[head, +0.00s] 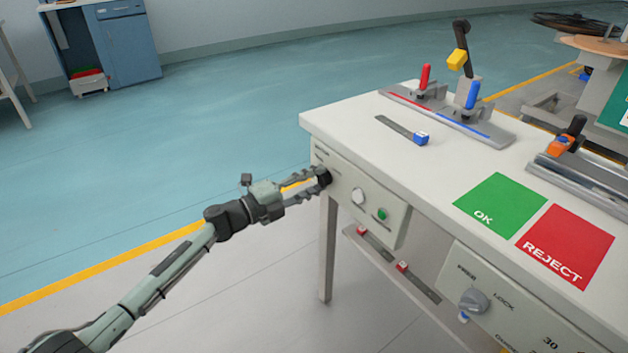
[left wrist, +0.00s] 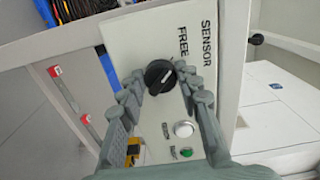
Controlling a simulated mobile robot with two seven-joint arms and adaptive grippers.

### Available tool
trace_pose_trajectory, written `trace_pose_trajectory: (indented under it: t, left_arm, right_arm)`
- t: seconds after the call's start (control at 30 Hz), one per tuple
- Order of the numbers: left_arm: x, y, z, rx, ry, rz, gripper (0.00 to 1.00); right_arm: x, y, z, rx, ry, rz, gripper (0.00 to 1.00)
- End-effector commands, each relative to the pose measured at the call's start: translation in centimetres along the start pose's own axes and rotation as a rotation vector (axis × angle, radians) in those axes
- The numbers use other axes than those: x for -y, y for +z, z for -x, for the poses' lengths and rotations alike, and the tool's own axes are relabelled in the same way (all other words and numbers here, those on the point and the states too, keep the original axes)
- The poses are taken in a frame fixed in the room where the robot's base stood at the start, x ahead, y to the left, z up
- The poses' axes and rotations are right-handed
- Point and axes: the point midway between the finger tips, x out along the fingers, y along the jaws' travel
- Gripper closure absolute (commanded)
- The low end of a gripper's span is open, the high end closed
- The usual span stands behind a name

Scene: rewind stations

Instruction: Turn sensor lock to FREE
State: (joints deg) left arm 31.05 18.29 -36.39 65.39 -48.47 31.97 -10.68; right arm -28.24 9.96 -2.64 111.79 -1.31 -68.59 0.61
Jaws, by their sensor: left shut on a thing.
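The sensor lock is a black round knob (head: 323,176) on the cream panel (head: 385,205) at the left end of the table front. The left wrist view shows the knob (left wrist: 160,77) with a white mark on its face, beside the words FREE and SENSOR. The mark slants in that view; which setting it points to I cannot tell. My left gripper (head: 308,183) reaches the knob from the left. Its fingers (left wrist: 160,88) lie on either side of the knob and are shut on it. My right gripper is not in view.
Beside the knob on the panel are a white button (head: 358,196) and a green button (head: 382,214). A second panel with a grey knob (head: 473,301) is further right. The white tabletop (head: 345,120) overhangs the panel. Open floor lies to the left.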

Motion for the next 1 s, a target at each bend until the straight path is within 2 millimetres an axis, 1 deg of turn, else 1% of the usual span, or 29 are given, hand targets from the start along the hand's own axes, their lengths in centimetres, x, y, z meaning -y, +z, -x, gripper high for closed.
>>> trace_pose_trajectory:
  t: [0.1, 0.13, 0.27, 0.3, 0.57, 0.67, 0.77, 1.0]
  left_arm:
    - [0.1, 0.1, 0.0, 0.003, -0.001, 0.002, 0.96]
    - [0.1, 0.1, 0.0, 0.003, -0.001, 0.002, 0.63]
    - [0.0, 0.1, 0.0, 0.002, -0.001, 0.001, 0.47]
    - [0.0, 0.1, 0.0, 0.002, -0.001, 0.001, 0.46]
    - [0.0, 0.0, 0.1, 0.001, 0.000, 0.000, 0.46]
    - [-0.1, 0.0, 0.7, 0.001, 0.000, 0.000, 0.46]
    - [-0.1, 0.1, 2.2, 0.002, 0.001, 0.000, 0.46]
    - [-0.1, 0.1, 7.5, 0.002, 0.003, 0.000, 0.46]
  right_arm:
    - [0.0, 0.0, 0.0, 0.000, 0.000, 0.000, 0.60]
    - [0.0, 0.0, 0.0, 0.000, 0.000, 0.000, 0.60]
    - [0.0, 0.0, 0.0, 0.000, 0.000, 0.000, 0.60]
    - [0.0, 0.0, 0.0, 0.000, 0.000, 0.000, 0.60]
    - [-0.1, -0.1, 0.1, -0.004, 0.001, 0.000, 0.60]
    - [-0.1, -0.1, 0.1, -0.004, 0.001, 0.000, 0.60]
    - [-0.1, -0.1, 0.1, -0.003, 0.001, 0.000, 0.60]
    - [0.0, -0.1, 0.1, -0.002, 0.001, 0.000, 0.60]
